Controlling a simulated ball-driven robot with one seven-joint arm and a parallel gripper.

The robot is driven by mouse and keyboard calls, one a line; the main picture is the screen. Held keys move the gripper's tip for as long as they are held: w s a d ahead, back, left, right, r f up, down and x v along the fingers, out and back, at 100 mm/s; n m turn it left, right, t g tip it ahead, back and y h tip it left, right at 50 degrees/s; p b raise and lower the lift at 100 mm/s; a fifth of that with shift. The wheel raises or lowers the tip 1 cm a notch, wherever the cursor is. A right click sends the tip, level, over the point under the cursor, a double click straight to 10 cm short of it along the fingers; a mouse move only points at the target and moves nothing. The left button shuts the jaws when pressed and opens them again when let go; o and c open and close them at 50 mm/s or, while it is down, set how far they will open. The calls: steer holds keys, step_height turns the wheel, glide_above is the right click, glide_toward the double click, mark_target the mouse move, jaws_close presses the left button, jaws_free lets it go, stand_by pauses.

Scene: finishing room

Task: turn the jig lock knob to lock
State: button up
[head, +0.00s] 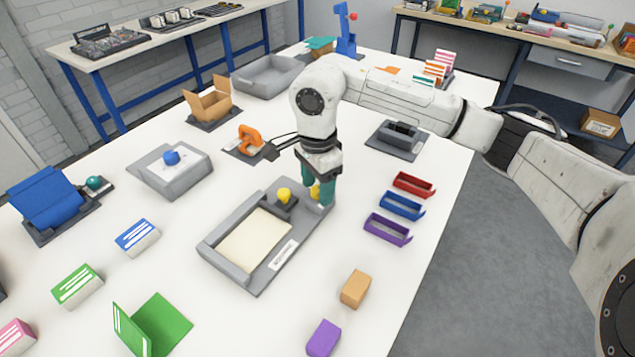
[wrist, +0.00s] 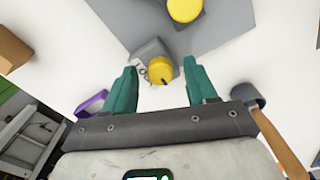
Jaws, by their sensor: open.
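The grey jig tray (head: 213,251) lies mid-table and holds a flat cream panel (head: 254,240). A yellow knob with a dark pointer mark (wrist: 160,70) sits on a small grey block with a partly visible white label. In the head view this knob (head: 314,190) is mostly hidden by my fingers. A second yellow round piece (head: 284,195) stands on the jig's dark mount; it also shows at the wrist view's top edge (wrist: 184,10). My gripper (head: 318,201) has teal fingers and is open. In the wrist view its fingertips (wrist: 164,72) are either side of the marked knob, with gaps.
Red (head: 414,184), blue (head: 402,205) and purple (head: 388,229) bins stand right of the jig. A tan block (head: 355,289) lies in front. An orange clamp-like piece (head: 249,139) stands behind the jig.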

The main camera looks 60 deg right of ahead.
steer(key=c, duration=1.1)
steer(key=shift+o, duration=0.2)
steer(key=shift+b, duration=0.3)
steer(key=m+b, duration=0.3)
steer(key=shift+f+m, duration=0.15)
steer(key=shift+m, duration=0.25)
steer(key=m+b, duration=0.3)
steer(key=m, duration=0.2)
steer(key=shift+b, duration=0.35)
steer(key=m+b, duration=0.2)
steer(key=m, duration=0.3)
steer(key=shift+b, duration=0.3)
steer(key=shift+m+b, duration=1)
steer(key=shift+m, duration=1)
steer(key=shift+r, duration=0.2)
